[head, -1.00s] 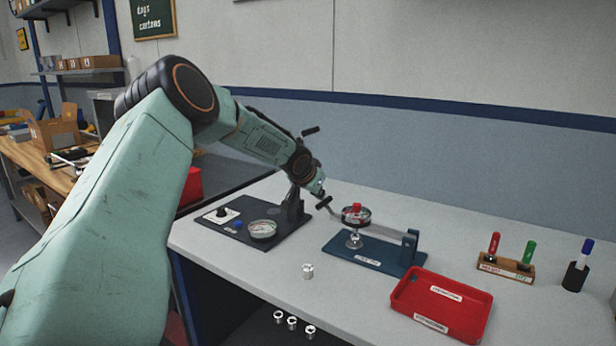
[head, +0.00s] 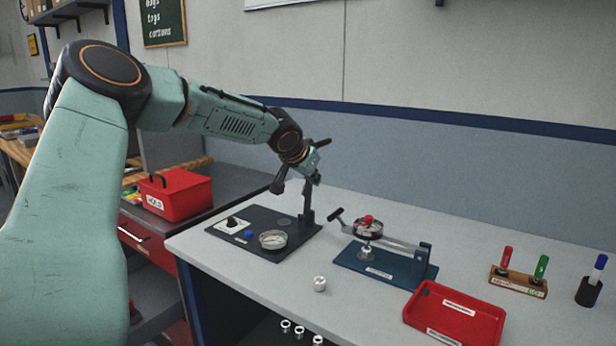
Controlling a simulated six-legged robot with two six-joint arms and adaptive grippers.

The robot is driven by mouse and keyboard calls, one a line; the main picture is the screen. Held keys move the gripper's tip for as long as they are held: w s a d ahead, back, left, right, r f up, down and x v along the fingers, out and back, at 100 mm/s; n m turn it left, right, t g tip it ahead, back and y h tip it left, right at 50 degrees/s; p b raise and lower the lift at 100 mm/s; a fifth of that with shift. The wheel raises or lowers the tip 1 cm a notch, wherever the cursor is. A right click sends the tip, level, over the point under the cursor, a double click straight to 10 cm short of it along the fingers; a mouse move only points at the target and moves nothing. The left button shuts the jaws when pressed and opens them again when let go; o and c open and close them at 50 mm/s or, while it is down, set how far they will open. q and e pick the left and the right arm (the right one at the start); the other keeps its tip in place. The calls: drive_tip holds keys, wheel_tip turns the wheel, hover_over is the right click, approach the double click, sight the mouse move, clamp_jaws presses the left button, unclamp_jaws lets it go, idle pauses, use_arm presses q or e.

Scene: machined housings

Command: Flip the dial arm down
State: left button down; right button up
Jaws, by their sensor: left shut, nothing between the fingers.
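The dial arm (head: 400,244) is a silver bar hinged at a post on the right of a blue base (head: 381,270). It lies roughly level over the base, with a black handle (head: 336,213) at its left end. A round dial with a red cap (head: 368,220) sits on the bar, above a small silver housing (head: 366,253). My left gripper (head: 317,180) is shut and empty, up and to the left of the handle and apart from it. Its fingertips are small and partly lost against dark parts. My right gripper is not in view.
A dark plate (head: 225,236) with a gauge (head: 273,240), knob and post (head: 306,205) lies below my left gripper. A loose silver housing (head: 320,284), a red tray (head: 455,313) and a marker holder (head: 518,284) stand on the bench. A red box (head: 176,196) is at left.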

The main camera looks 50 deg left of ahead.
use_arm(q)
drive_tip(key=shift+s+r, duration=0.65)
drive_tip(key=shift+r, duration=0.05)
drive_tip(key=shift+s+r, duration=0.1)
drive_tip(key=shift+s, duration=0.05)
